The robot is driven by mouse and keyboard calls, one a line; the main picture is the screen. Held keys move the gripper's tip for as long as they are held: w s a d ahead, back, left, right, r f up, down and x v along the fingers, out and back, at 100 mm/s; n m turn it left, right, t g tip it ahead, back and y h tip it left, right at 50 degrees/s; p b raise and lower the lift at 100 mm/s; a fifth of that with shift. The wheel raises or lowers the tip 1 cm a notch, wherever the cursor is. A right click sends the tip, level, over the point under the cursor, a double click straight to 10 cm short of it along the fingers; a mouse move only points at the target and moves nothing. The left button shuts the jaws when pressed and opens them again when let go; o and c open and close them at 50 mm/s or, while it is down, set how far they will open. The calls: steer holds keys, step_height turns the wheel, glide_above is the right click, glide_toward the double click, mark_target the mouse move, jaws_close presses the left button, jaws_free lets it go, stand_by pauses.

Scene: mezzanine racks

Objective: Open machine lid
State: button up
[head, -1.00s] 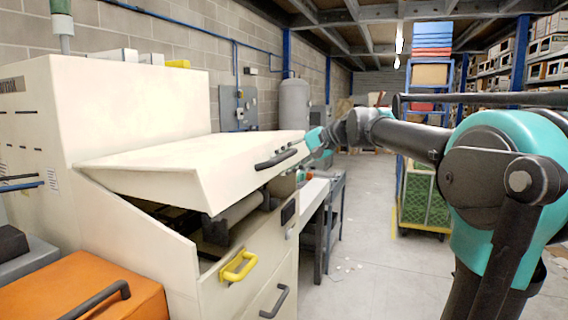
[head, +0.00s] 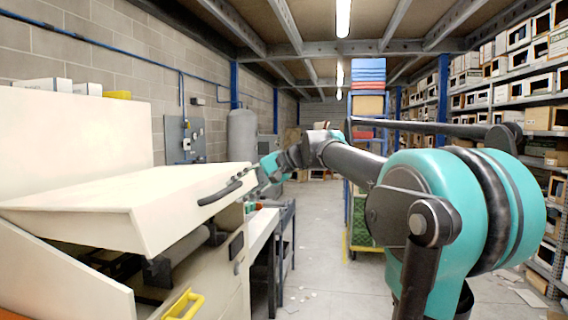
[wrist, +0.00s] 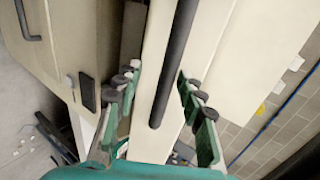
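The cream machine's lid (head: 140,195) is tilted, its front edge raised above the body, with a dark gap and rollers showing below. A dark bar handle (head: 220,192) runs along the lid's front edge. My gripper (head: 272,168) is at the far end of that edge, just beyond the handle. In the wrist view my gripper (wrist: 161,80) has its green fingers spread wide on either side of the lid's front edge. The handle (wrist: 176,55) runs between the fingers. No contact between fingers and handle can be made out.
A yellow handle (head: 184,305) sits on the machine's front below the lid. A workbench (head: 262,230) stands just past the machine. A trolley with green crates (head: 361,222) and shelving (head: 535,120) are to the right. The aisle floor (head: 320,240) is mostly clear.

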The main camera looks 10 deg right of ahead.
steer(key=v, duration=1.5)
steer(key=shift+d+r, duration=0.2)
steer(key=shift+r, duration=0.15)
stand_by(0.8)
steer(key=shift+c, duration=0.3)
